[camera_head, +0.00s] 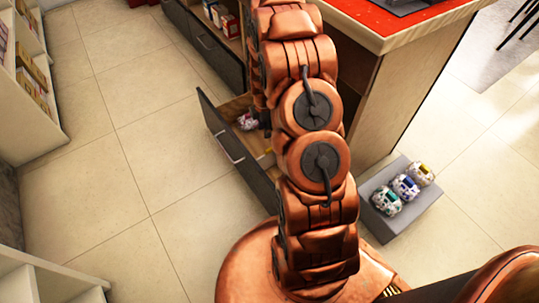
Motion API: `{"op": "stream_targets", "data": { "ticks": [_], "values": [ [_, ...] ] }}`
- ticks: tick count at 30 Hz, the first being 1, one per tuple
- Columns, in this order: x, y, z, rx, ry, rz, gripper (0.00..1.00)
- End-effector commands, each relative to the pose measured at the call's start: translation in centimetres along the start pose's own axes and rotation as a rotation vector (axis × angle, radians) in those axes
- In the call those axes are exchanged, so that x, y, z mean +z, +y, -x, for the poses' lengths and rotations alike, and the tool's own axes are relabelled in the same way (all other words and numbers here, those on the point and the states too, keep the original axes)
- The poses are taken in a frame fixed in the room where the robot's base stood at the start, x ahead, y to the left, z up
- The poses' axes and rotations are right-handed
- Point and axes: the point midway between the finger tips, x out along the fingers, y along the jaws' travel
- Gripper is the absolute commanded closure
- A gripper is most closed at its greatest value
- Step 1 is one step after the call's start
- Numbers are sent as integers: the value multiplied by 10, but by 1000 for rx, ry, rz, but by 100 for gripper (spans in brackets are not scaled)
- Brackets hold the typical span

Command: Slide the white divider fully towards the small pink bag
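A dark-fronted drawer (236,155) stands pulled open below the counter. A small pink and white bag (247,121) lies inside it. I cannot make out a white divider; much of the drawer's inside is hidden behind my arm. My arm reaches forward over the drawer. My gripper is mostly hidden behind my arm links; a small dark part, seemingly of my gripper (265,119), shows just right of the bag. Whether it is open or shut, or touches anything, cannot be seen.
A red-topped counter (385,30) stands at the right. A grey block (401,207) on the floor bears three patterned objects. White shelves (20,105) stand at left. The tiled floor between is clear.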

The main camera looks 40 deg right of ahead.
Motion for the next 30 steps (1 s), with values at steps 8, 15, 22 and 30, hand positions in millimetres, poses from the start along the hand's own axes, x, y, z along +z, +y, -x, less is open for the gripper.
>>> {"op": "stream_targets", "data": {
  "ticks": [8,15,22,30],
  "values": [
    [21,7,-67,9,-3,108,62],
    [23,8,-88,12,-5,121,62],
    [23,8,-123,10,-3,120,62],
    [23,8,-146,10,-3,119,62]
  ]
}}
